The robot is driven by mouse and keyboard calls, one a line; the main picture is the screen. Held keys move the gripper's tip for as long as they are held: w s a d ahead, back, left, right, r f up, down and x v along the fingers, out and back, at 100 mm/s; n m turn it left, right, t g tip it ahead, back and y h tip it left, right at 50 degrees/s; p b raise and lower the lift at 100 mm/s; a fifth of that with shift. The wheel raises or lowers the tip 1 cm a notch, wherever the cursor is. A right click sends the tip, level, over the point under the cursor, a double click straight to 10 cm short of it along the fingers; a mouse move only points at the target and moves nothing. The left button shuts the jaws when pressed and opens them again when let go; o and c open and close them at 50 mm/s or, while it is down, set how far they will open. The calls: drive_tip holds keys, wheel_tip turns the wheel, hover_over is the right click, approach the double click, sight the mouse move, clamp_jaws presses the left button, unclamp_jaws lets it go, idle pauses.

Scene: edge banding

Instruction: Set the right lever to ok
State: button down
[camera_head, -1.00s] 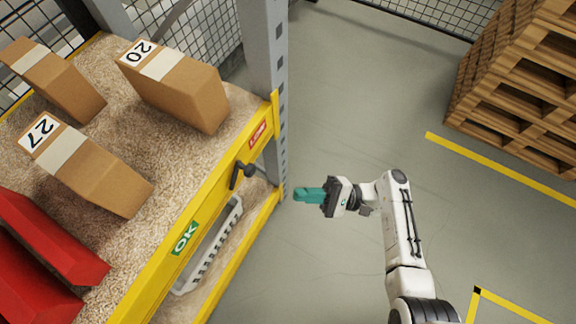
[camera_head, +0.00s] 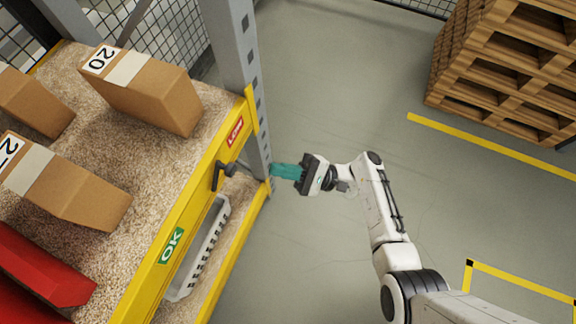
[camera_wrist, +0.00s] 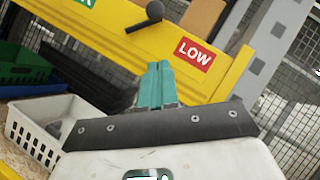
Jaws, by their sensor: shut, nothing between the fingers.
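The black lever (camera_head: 222,174) is on the front of the yellow shelf beam (camera_head: 190,214), between the red LOW label (camera_head: 236,131) and the green OK label (camera_head: 171,245). It sits closer to LOW. In the wrist view the lever (camera_wrist: 146,18) shows just left of the LOW label (camera_wrist: 194,54), and part of the green label shows at the top left. My gripper (camera_head: 274,171) has teal fingers, shut and empty. It is to the right of the lever, near the grey post, apart from the lever. In the wrist view the fingertips (camera_wrist: 158,68) point at the beam below LOW.
Cardboard boxes (camera_head: 142,88) and red bins (camera_head: 40,262) stand on the upper shelf. A white crate (camera_head: 203,250) is on the shelf below. The grey upright post (camera_head: 232,60) stands beside my gripper. Wooden pallets (camera_head: 505,70) are at the right. The floor between is clear.

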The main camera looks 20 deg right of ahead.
sight(223, 166)
drive_tip(key=a+r+p, duration=0.1)
drive_tip(key=a+r, duration=0.1)
drive_tip(key=a+r+p, duration=0.1)
drive_tip(key=a+r, duration=0.1)
drive_tip(key=a+r+p, duration=0.1)
drive_tip(key=a, duration=0.2)
drive_tip(key=shift+s+r, duration=0.25)
drive_tip(key=shift+r, duration=0.15)
drive_tip(key=shift+r+n+g, duration=0.2)
drive_tip(key=shift+n+g, duration=0.3)
drive_tip(key=shift+n, duration=0.1)
drive_tip(key=shift+r, duration=0.15)
drive_tip(key=s+a+r+n+g+h+p, duration=0.3)
drive_tip(key=n+h+p, duration=0.5)
drive_tip(key=n, duration=0.6)
drive_tip(key=s+a+r+p, duration=0.1)
drive_tip(key=s, duration=0.1)
drive_tip(key=shift+s+a+r, duration=0.2)
drive_tip(key=shift+s+r, duration=0.1)
drive_tip(key=shift+s, duration=0.1)
